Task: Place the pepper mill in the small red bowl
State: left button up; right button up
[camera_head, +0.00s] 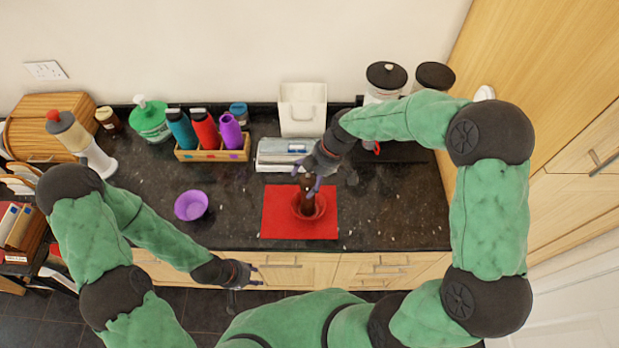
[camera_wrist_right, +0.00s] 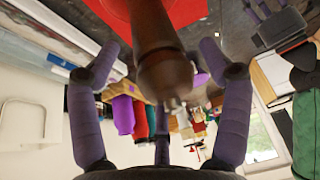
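The dark brown pepper mill (camera_head: 308,197) stands in the small red bowl (camera_head: 309,212), which rests on a red mat (camera_head: 278,202). My right gripper (camera_head: 312,180) is just above the bowl, at the mill's upper part. In the right wrist view the mill (camera_wrist_right: 165,65) lies between the purple fingers of my right gripper (camera_wrist_right: 160,60). Gaps show on both sides, so the gripper is open around it. The mill's base is hidden in the bowl. My left gripper (camera_head: 256,278) is open and empty in front of the counter's edge.
A purple bowl (camera_head: 191,205) is left of the mat. Behind stand a wooden box (camera_head: 212,155) with several bottles, a white holder (camera_head: 303,108) and a light grey box (camera_head: 283,153). Black-lidded jars (camera_head: 386,76) stand at the back right. The counter right of the mat is clear.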

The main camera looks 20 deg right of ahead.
jog(key=shift+r, duration=0.15)
jog(key=shift+d+r, duration=0.1)
jog(key=shift+r, duration=0.1)
jog(key=v, duration=1.1)
jog(key=shift+r, duration=0.3)
